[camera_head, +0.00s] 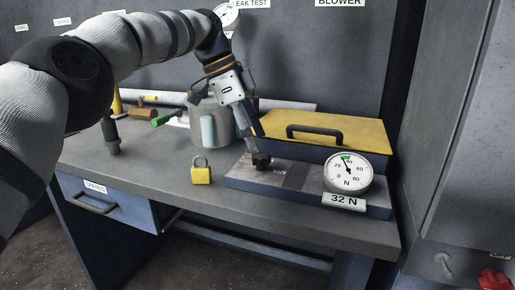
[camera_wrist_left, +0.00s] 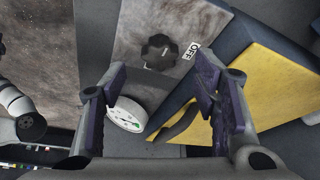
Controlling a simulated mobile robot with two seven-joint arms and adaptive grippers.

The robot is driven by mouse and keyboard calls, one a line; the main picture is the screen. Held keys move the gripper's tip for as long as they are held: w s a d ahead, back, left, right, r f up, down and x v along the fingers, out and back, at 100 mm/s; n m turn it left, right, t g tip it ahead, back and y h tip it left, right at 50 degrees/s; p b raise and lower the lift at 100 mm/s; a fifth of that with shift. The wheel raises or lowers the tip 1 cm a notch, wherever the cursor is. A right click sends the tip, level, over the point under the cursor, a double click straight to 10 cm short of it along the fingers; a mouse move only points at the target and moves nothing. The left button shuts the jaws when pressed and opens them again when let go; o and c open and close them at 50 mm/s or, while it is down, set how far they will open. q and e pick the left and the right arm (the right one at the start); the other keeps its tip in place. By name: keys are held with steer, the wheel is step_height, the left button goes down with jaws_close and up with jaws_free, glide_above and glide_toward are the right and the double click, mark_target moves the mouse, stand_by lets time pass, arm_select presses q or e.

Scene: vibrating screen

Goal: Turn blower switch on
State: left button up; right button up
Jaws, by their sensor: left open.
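The BLOWER sign (camera_head: 340,3) is on the back wall at the top; I cannot tell which switch it names. A silver toggle switch (camera_head: 445,265) is on the grey cabinet front at the lower right. A black lobed knob (camera_wrist_left: 159,51) with an OFF label (camera_wrist_left: 190,50) sits on a flat plate in the left wrist view. My left gripper (camera_head: 257,150) points down above the plate, close to the knob. In the left wrist view, its fingers (camera_wrist_left: 160,92) are apart, with nothing held between them. The right gripper is out of view.
A dial gauge (camera_head: 347,172) with a 32 N tag (camera_head: 344,201) stands on the plate's right end. Behind is a yellow-lidded box (camera_head: 355,130). A yellow padlock (camera_head: 201,172) and grey canister (camera_head: 208,125) stand left. A red knob (camera_head: 494,279) is at lower right.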

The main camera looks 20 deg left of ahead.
arm_select(q)
steer(key=shift+s+a+r, duration=0.2)
steer(key=shift+a+r, duration=0.4)
steer(key=shift+r, duration=0.2)
steer(key=s+a, duration=0.1)
steer(key=a, duration=0.2)
steer(key=s+a, duration=0.1)
steer(key=a, duration=0.3)
steer(key=s+a, duration=0.2)
steer(key=a, duration=0.1)
steer(key=shift+a+f, duration=0.15)
steer(key=shift+a, duration=0.2)
steer(key=shift+w, duration=0.1)
